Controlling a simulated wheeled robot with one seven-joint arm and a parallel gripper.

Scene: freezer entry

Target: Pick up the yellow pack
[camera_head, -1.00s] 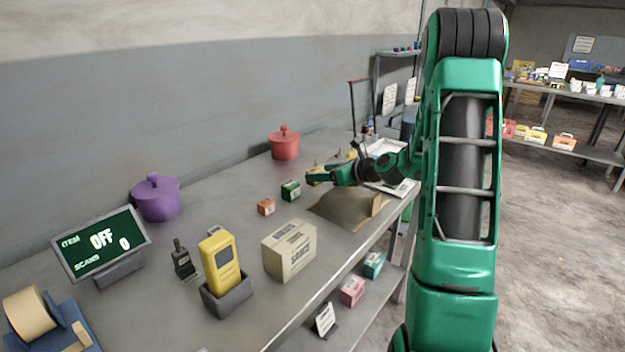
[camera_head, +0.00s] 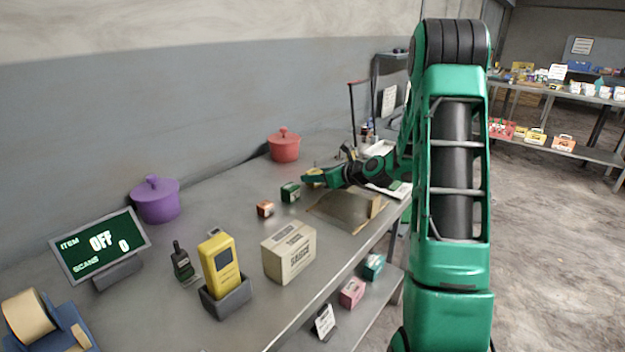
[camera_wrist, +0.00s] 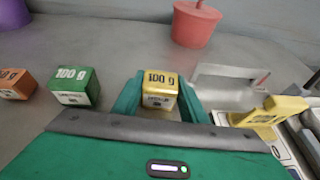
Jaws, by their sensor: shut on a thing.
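The yellow pack (camera_wrist: 160,90) is a small box marked "100 g" with a white label. In the wrist view it sits between the two green fingers of my gripper (camera_wrist: 160,98), which is shut on it. In the head view my gripper (camera_head: 313,179) is over the far part of the grey table, and only a bit of yellow shows at its tip. I cannot tell whether the pack touches the table. A green "100 g" pack (camera_wrist: 75,87) stands left of it, with an orange pack (camera_wrist: 15,84) further left.
A red pot (camera_head: 284,145) stands behind the packs. A brown tray (camera_head: 345,212) and a sauce carton (camera_head: 289,252) are nearer on the table (camera_head: 205,205).

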